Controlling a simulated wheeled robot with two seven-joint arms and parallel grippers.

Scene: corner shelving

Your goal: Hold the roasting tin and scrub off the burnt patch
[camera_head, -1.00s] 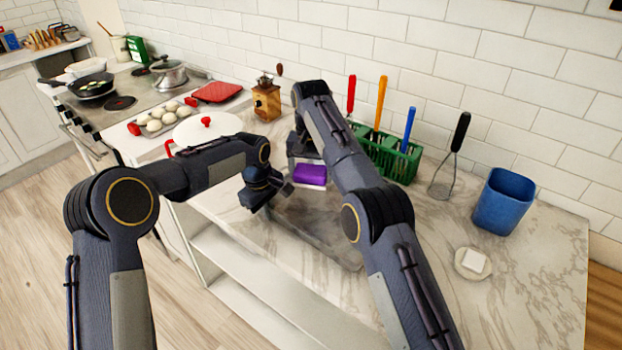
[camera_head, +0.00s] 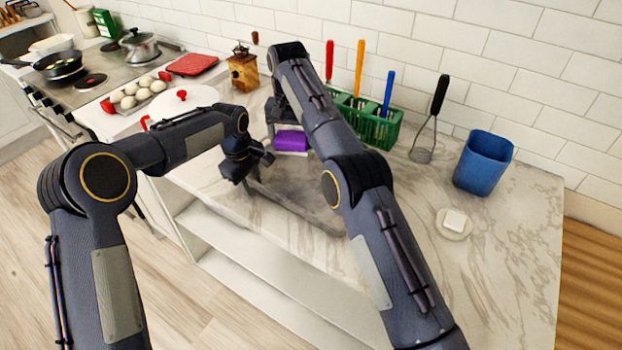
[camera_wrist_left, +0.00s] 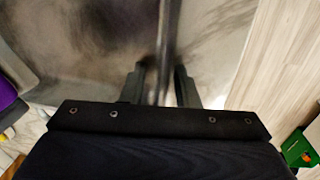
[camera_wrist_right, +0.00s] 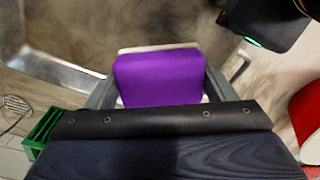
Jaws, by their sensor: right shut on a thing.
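The grey metal roasting tin (camera_head: 300,196) lies on the marble counter, partly hidden behind my right arm. Dark brownish smudges show on its surface in the left wrist view (camera_wrist_left: 95,30). My left gripper (camera_head: 264,158) is at the tin's near left edge; in the left wrist view its fingers (camera_wrist_left: 163,85) stand apart on either side of the tin's rim, with gaps visible. My right gripper (camera_wrist_right: 160,85) is shut on a purple sponge (camera_wrist_right: 158,77) with a pale layer. The sponge also shows in the head view (camera_head: 291,141), at the tin's far left end. Whether it touches the tin is unclear.
A green caddy (camera_head: 372,126) with coloured-handled tools and a black-handled whisk (camera_head: 430,125) stand along the wall. A blue cup (camera_head: 483,162) and a white block on a dish (camera_head: 454,222) are to the right. The counter's front right is clear.

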